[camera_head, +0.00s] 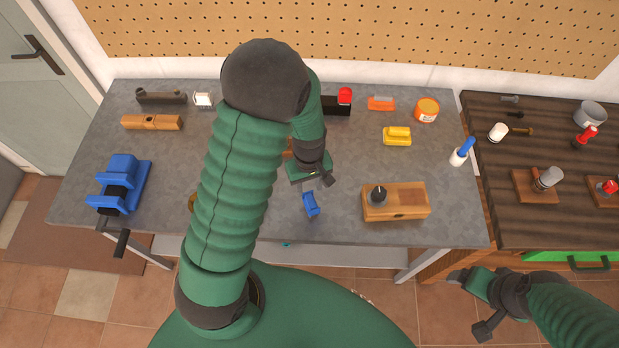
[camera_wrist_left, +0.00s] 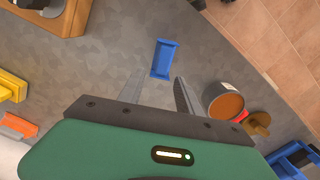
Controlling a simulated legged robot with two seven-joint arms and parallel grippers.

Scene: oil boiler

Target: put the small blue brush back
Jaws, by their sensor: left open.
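A small blue piece (camera_head: 311,204), likely the blue brush, lies on the grey bench near its front edge. It also shows in the left wrist view (camera_wrist_left: 163,60) as a small blue rectangle; I cannot make out bristles. My left gripper (camera_head: 312,178) is open and empty, just behind the blue piece in the head view. In the left wrist view my left fingers (camera_wrist_left: 158,90) are spread, with the blue piece beyond their tips. My right gripper (camera_head: 470,302) is low at the right, off the bench, with its fingers apart and nothing between them.
A wooden block with a black knob (camera_head: 408,201) stands right of the blue piece. A tin with orange contents (camera_wrist_left: 226,104) is on its other side. A blue vise (camera_head: 122,183) is at the left. A blue-handled white item (camera_head: 462,152) stands near the bench's right edge.

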